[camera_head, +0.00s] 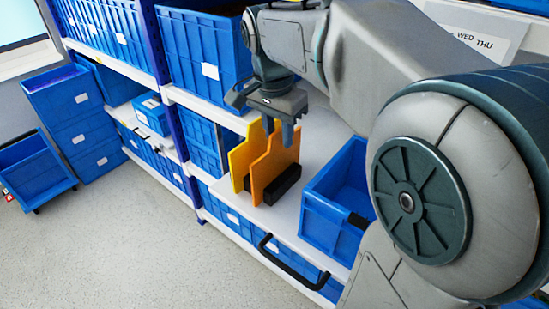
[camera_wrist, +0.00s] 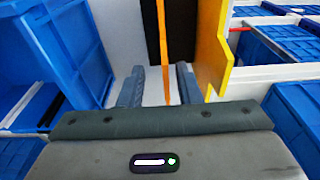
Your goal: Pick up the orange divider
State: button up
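Two orange divider panels stand upright on the white shelf: a nearer one (camera_head: 271,163) and a farther, yellower one (camera_head: 240,164). My gripper (camera_head: 278,128) is above the nearer panel, pointing down. In the wrist view the fingers of my gripper (camera_wrist: 158,82) are spread, with the thin edge of the nearer orange divider (camera_wrist: 162,45) between them. Gaps show on both sides of that edge, so it is not clamped. The farther panel (camera_wrist: 211,50) is right of the right finger in the wrist view.
A black block (camera_head: 283,185) lies against the nearer panel's foot. An open blue bin (camera_head: 335,205) stands to the right on the same shelf (camera_head: 315,130). Blue bins (camera_head: 203,45) fill the shelf above and left. The grey floor (camera_head: 110,240) is clear.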

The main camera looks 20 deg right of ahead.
aim_at(278, 144)
jog(key=f, duration=0.2)
jog(key=w+f, duration=0.1)
jog(key=f, duration=0.1)
jog(key=shift+d+f, duration=0.1)
jog(key=shift+d, duration=0.05)
grip_shut()
